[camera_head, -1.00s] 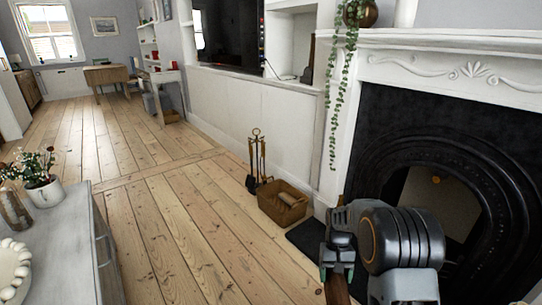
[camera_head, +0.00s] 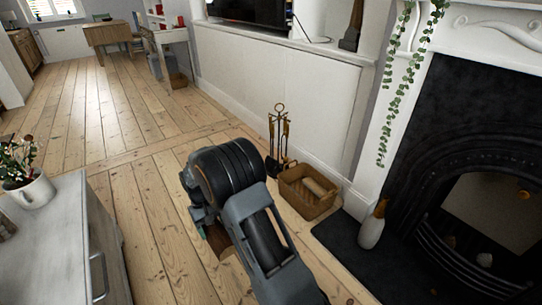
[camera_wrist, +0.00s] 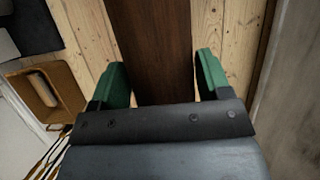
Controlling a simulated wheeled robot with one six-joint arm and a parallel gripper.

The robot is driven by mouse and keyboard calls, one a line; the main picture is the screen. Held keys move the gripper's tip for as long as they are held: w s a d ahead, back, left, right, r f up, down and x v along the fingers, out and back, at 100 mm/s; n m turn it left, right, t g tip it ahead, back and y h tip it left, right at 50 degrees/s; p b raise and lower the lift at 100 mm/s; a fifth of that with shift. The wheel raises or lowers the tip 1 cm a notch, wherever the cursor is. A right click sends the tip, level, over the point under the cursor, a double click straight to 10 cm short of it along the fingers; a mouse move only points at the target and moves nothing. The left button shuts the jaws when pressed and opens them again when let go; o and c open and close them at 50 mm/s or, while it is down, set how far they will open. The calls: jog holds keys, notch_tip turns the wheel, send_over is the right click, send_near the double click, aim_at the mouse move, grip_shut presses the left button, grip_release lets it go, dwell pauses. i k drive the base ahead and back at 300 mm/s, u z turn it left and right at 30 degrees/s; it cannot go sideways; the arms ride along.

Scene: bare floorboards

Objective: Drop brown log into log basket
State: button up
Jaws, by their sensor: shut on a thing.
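My gripper (camera_wrist: 155,80) is shut on the brown log (camera_wrist: 150,45), with a green finger on either side of it in the wrist view. In the head view my arm hides most of the log, and only a dark brown piece (camera_head: 220,243) shows under the wrist. The brown wicker log basket (camera_head: 298,202) stands on the floorboards to the right of my gripper, with a pale log (camera_head: 319,187) in it. The basket also shows at the left of the wrist view (camera_wrist: 70,88). The held log is apart from the basket.
Fire tools on a stand (camera_head: 279,137) are just left of the basket. A dark hearth slab (camera_head: 345,243) with a pale vase (camera_head: 371,230) lies to its right, before the black fireplace (camera_head: 440,130). A grey cabinet (camera_head: 60,225) stands at left. Floor between is clear.

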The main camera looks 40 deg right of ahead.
aim_at(307, 198)
jog(key=z, duration=0.05)
jog(key=i, duration=1.7)
jog(key=z, duration=1.05)
jog(key=i, duration=0.9)
jog(key=z, duration=1.45)
jog(key=i, duration=0.25)
